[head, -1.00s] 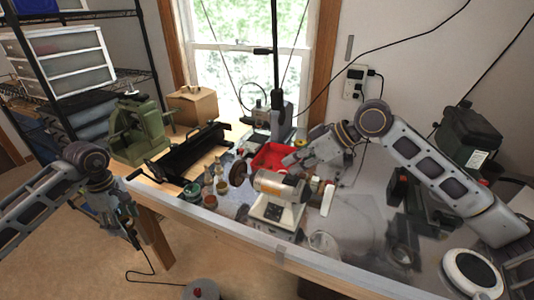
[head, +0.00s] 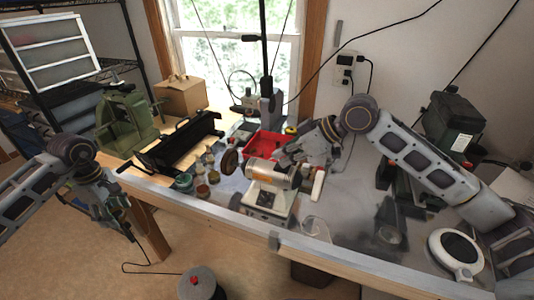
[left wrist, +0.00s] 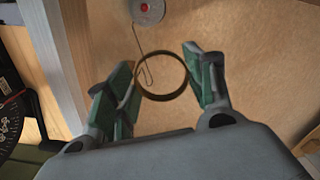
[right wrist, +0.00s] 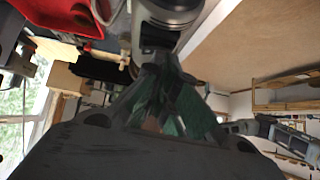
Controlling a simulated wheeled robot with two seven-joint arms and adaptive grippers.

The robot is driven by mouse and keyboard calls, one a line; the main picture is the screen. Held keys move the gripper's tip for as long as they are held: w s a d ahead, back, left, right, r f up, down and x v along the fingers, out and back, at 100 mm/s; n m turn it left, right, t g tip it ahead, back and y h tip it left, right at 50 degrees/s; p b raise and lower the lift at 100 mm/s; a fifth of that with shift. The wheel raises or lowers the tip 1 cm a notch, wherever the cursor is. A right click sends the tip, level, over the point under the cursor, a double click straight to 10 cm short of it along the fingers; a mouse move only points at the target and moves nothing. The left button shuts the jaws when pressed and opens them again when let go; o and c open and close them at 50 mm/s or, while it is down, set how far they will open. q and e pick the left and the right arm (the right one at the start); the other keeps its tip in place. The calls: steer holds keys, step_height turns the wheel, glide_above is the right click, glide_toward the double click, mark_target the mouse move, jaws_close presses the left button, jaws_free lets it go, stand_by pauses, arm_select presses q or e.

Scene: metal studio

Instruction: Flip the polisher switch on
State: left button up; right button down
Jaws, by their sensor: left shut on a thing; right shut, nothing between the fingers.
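My left gripper (left wrist: 160,78) is shut on a brass-coloured ring (left wrist: 137,86), over the floor left of the bench.
A red tray (head: 263,146) lies behind the polisher. Several small jars (head: 202,188) stand to its left, beside a black machine (head: 180,145). A dark green machine (head: 455,123) stands at the right. The floor holds a grey round object with a red knob (head: 198,284).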

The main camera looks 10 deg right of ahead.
steer(key=shift+w+d+f, duration=0.1)
steer(key=shift+f, duration=0.05)
steer(key=shift+w+d+p, duration=0.1)
steer(key=shift+w+p, duration=0.1)
steer(key=shift+p, duration=0.2)
steer(key=shift+w+d+p, duration=0.3)
steer(key=shift+w, duration=0.1)
steer(key=shift+r, duration=0.25)
steer(key=shift+w+d+r+p, duration=0.1)
steer(key=shift+w+r+p, duration=0.1)
steer(key=shift+r+p, duration=2.2)
steer(key=v, duration=0.9)
steer(key=shift+d+f+b, duration=0.15)
steer(key=shift+d+b, duration=0.15)
steer(key=shift+d, duration=0.1)
steer(key=shift+b, duration=0.4)
